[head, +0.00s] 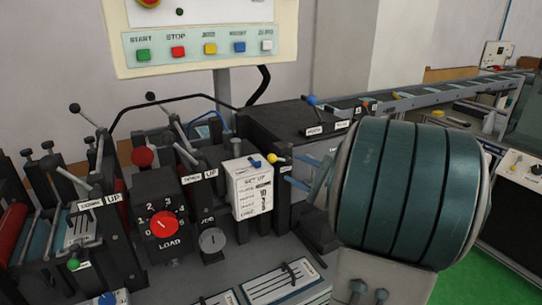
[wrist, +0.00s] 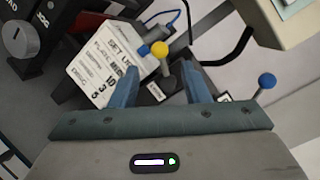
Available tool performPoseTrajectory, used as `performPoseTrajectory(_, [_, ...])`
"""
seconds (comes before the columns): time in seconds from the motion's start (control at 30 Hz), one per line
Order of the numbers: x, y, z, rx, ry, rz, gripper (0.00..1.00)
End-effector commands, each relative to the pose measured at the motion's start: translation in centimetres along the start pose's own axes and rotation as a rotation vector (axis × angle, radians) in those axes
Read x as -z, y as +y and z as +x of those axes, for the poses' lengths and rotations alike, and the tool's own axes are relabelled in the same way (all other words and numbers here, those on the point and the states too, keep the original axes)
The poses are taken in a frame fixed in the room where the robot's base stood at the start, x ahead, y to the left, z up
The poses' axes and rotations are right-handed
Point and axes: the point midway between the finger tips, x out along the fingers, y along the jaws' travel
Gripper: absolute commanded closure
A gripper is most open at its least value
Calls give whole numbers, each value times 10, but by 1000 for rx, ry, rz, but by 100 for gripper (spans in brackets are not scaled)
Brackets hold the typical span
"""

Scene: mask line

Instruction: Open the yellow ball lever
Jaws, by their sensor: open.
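The yellow ball lever (head: 272,158) stands beside the white SET UP card in the head view. Its yellow ball shows in the wrist view (wrist: 160,48), lined up with the gap between my fingers and just past their tips in the picture. My gripper (head: 288,173) is open, with its blue-grey fingers pointing at the lever from the right. In the wrist view my gripper (wrist: 160,75) has nothing between its fingers. I cannot tell how far the ball is from the tips. The lever's lower part shows only in part.
Another blue ball lever (head: 311,100) rises from the black box behind. The red LOAD dial (head: 163,224) and several levers are further left.

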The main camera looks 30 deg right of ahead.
Motion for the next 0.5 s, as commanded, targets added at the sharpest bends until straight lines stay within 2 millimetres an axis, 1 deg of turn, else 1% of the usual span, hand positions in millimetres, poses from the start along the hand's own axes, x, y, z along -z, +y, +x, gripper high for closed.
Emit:
performPoseTrajectory(0.03, [-3,-1,13,-4,-4,2,58])
performPoseTrajectory(0.2, [-2,-1,49,-5,-3,1,58])
performPoseTrajectory(0.33, [-2,0,70,-4,-2,1,58])
performPoseTrajectory(0.5, [-1,0,86,-3,0,0,58])
